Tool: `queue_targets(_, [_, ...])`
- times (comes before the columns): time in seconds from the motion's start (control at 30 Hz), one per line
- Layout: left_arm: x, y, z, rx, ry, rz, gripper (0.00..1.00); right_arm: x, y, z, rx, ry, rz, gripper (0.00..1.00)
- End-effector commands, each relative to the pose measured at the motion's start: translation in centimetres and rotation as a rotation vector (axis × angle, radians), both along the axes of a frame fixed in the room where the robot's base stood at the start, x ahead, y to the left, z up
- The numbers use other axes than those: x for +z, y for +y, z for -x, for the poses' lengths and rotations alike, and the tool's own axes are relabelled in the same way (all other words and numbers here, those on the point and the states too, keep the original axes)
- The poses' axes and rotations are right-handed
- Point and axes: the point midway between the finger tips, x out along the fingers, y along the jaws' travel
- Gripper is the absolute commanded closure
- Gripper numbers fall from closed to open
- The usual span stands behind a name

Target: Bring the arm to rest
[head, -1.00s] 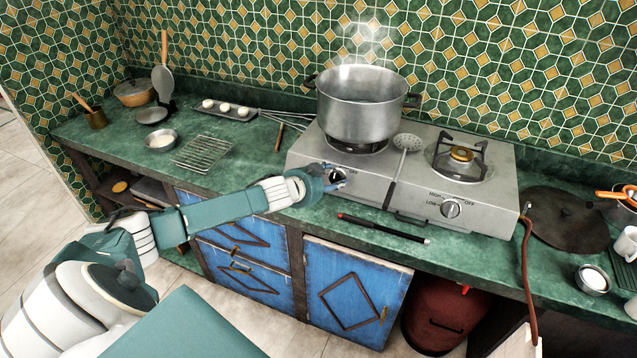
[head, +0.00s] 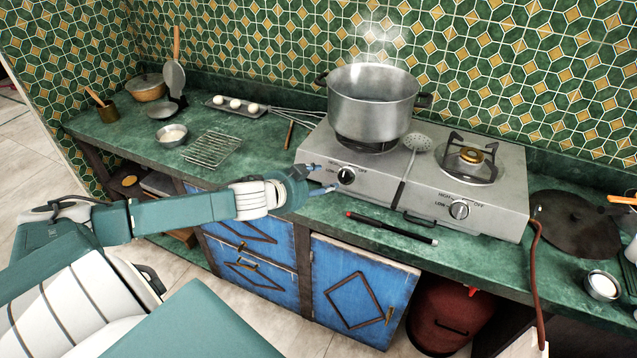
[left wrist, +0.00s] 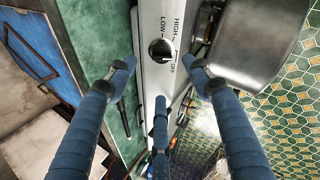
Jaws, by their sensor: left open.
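My left gripper (head: 322,179) is open and empty in front of the left end of the gas hotplate (head: 420,201). Its fingers point at the left knob (head: 346,175) with a small gap. In the left wrist view the spread blue fingers (left wrist: 160,85) frame the same black knob (left wrist: 159,49), marked LOW, HIGH and OFF, and do not touch it. A steaming steel pot (head: 371,105) stands on the left burner. The right burner (head: 466,158) is bare and its knob (head: 459,210) is on the right front. My right gripper is not in view.
A black and red stick (head: 392,228) lies on the green counter in front of the hotplate. A wire rack (head: 211,148), a small bowl (head: 172,135) and a tray of eggs (head: 234,107) are to the left. Blue cabinet doors (head: 360,290) and a red gas cylinder (head: 446,318) are below.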

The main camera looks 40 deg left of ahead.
Motion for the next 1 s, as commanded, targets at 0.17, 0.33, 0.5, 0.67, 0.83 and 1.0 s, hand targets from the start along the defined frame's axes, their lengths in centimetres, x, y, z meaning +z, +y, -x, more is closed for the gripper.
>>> queue_targets(0.17, [0.0,0.0,0.0,0.000,0.000,0.000,0.49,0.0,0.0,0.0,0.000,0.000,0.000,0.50])
queue_targets(0.33, [-0.3,-0.3,0.2,0.002,0.004,0.006,0.49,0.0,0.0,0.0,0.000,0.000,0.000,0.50])
queue_targets(0.5, [-4.0,-4.6,2.9,0.040,0.072,0.078,0.49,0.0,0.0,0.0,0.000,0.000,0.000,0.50])
queue_targets(0.67, [-9.1,-12.2,10.0,0.151,0.230,0.218,0.49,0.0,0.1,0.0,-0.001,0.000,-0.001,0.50])
queue_targets(0.83, [-11.2,-17.0,17.2,0.278,0.393,0.324,0.49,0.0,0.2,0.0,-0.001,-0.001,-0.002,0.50])
queue_targets(1.0, [-11.6,-19.5,22.3,0.369,0.510,0.392,0.49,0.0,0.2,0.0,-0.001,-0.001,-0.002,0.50])
